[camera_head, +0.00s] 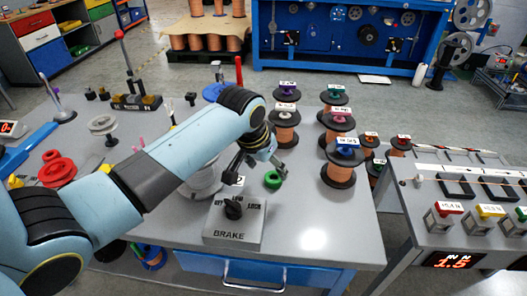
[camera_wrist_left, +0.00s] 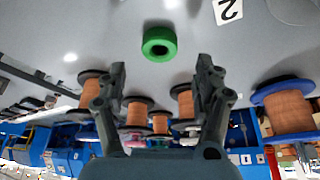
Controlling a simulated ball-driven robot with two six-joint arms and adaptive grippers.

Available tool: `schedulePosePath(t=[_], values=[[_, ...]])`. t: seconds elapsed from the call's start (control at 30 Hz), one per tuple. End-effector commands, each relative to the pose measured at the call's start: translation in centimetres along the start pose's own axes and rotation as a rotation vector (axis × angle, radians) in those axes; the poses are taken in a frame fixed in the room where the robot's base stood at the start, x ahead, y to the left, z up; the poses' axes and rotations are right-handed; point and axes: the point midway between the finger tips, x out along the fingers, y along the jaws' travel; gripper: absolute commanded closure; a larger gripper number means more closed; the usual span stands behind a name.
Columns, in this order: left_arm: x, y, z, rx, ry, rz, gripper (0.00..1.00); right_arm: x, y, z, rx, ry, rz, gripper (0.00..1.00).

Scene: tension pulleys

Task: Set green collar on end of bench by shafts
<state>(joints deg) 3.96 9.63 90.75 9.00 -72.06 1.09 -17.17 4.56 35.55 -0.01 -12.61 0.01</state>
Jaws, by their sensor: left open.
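The green collar (camera_head: 272,180) lies on the grey bench top (camera_head: 310,215), behind the brake box and left of the copper spools. It also shows as a green ring in the left wrist view (camera_wrist_left: 159,44), ahead of my fingers and centred between them. My left gripper (camera_head: 262,165) is just above and beside the collar in the head view. In the left wrist view its two fingers (camera_wrist_left: 160,80) are spread apart with nothing between them. The collar is apart from the fingers. I cannot tell for sure which upright parts are the shafts. My right gripper is not in view.
A grey brake box (camera_head: 235,218) stands in front of the collar. Copper spools with black flanges (camera_head: 338,175) stand to the right. Red rings (camera_head: 58,170) lie at the left. A control desk (camera_head: 440,195) stands at the right. The bench's front right area is clear.

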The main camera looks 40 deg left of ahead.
Motion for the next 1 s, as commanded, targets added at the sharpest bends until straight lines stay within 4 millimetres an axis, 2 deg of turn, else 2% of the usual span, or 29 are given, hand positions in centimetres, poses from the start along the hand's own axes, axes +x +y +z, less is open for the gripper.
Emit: schedulePosePath(t=[0.03,0.1,0.33,1.0], values=[[-1.4,0.0,-0.1,0.002,0.003,0.000,0.32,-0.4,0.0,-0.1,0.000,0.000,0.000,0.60],[-2.9,0.0,-0.1,0.001,0.003,0.000,0.32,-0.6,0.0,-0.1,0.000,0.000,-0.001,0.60],[-6.0,0.0,0.0,0.000,0.001,0.001,0.32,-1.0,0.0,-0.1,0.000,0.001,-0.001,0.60],[-6.4,0.0,0.0,-0.001,-0.001,0.001,0.32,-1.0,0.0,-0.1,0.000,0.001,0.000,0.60]])
